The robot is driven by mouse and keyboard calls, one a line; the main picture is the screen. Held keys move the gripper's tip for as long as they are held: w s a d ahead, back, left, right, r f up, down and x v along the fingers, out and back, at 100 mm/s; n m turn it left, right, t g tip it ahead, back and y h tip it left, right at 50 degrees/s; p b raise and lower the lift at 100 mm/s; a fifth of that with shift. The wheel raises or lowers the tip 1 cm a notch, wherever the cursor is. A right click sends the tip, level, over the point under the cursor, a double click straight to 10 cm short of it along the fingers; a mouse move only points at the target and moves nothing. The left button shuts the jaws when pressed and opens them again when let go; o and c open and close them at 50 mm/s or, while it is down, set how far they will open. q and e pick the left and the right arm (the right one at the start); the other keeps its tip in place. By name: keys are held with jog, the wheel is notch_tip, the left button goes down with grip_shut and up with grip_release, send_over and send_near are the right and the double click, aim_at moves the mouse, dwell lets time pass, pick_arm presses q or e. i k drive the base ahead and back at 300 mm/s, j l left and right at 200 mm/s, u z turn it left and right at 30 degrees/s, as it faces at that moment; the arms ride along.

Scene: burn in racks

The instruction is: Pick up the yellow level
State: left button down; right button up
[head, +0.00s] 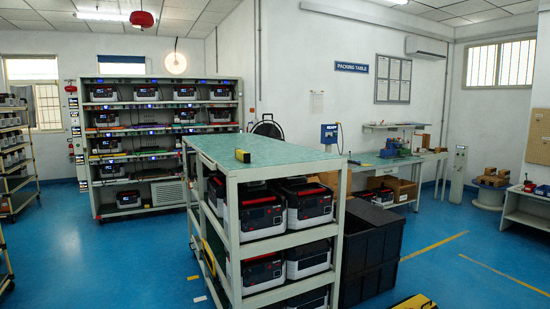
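A small yellow level (243,155) with dark parts lies on the green top of a white-framed rack table (285,150), near its front left part. Nothing touches the level apart from the surface under it. Neither of my grippers shows in the head view.
Shelves under the table top hold several red, black and white units (262,212). Black crates (372,240) stand at its right. A burn-in rack (160,135) is behind at left, a workbench (395,160) at the back right. Blue floor (140,255) is open at the front left.

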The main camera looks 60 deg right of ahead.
aim_at(243, 156)
jog(key=z, duration=1.55)
jog(key=i+l+u, duration=0.1)
jog(key=u, duration=0.45)
jog(key=i+l+u, duration=0.5)
jog(key=l, duration=0.3)
jog(key=i+l, duration=0.15)
jog(key=l, duration=0.15)
jog(key=i+l+u, duration=0.1)
jog(key=l, duration=0.2)
jog(key=i+l, duration=0.2)
jog(key=l+u, duration=0.05)
jog(key=l, duration=0.05)
